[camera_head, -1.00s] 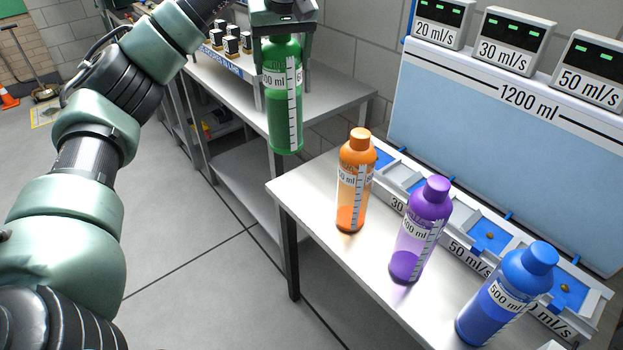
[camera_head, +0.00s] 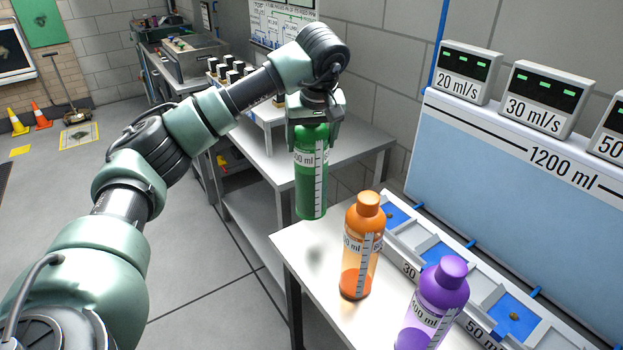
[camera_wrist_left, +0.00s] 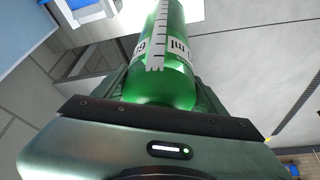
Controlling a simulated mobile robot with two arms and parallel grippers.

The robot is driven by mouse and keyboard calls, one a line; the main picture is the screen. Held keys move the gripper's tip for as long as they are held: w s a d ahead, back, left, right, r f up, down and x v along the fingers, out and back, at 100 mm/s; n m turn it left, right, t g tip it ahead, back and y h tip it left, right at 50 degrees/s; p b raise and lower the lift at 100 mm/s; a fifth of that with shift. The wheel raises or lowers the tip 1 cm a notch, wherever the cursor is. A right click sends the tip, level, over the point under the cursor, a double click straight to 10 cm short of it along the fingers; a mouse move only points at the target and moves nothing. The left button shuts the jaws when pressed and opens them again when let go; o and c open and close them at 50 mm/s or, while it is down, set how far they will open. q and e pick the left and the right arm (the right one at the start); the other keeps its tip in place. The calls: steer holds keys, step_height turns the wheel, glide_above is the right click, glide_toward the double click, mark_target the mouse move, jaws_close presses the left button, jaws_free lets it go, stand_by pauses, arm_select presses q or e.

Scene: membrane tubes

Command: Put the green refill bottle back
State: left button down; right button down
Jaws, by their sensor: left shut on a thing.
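The green refill bottle (camera_head: 311,178) hangs upright below my left gripper (camera_head: 314,122) in the head view. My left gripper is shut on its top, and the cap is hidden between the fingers. The bottle is near the back left corner of the steel table, left of the orange bottle and apart from it. In the left wrist view the green bottle (camera_wrist_left: 165,60) shows between the fingers, with its scale strip and part of a label visible. My right gripper is not in view.
An orange bottle (camera_head: 361,248) and a purple bottle (camera_head: 435,302) stand on the steel table (camera_head: 312,262). Behind them is a row of trays with blue bases (camera_head: 511,311), under a large tank (camera_head: 510,180) marked 1200 ml. A grey bench (camera_head: 345,142) with dark-capped vials stands behind.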

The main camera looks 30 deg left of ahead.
mark_target(315, 152)
arm_select(q)
step_height(315, 152, down, 5)
steer(key=shift+w+f, duration=0.1)
steer(key=shift+f+p, duration=0.35)
steer(key=shift+f, duration=1.9)
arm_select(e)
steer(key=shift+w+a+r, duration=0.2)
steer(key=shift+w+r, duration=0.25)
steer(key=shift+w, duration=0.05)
arm_select(q)
steer(key=shift+c, duration=0.8)
jaws_free()
steer(key=shift+f, duration=0.2)
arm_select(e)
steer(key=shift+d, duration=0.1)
arm_select(q)
steer(key=shift+r, duration=0.2)
steer(key=b+v, duration=0.1)
steer(key=v, duration=1.1)
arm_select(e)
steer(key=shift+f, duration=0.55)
arm_select(q)
steer(key=shift+f, duration=0.1)
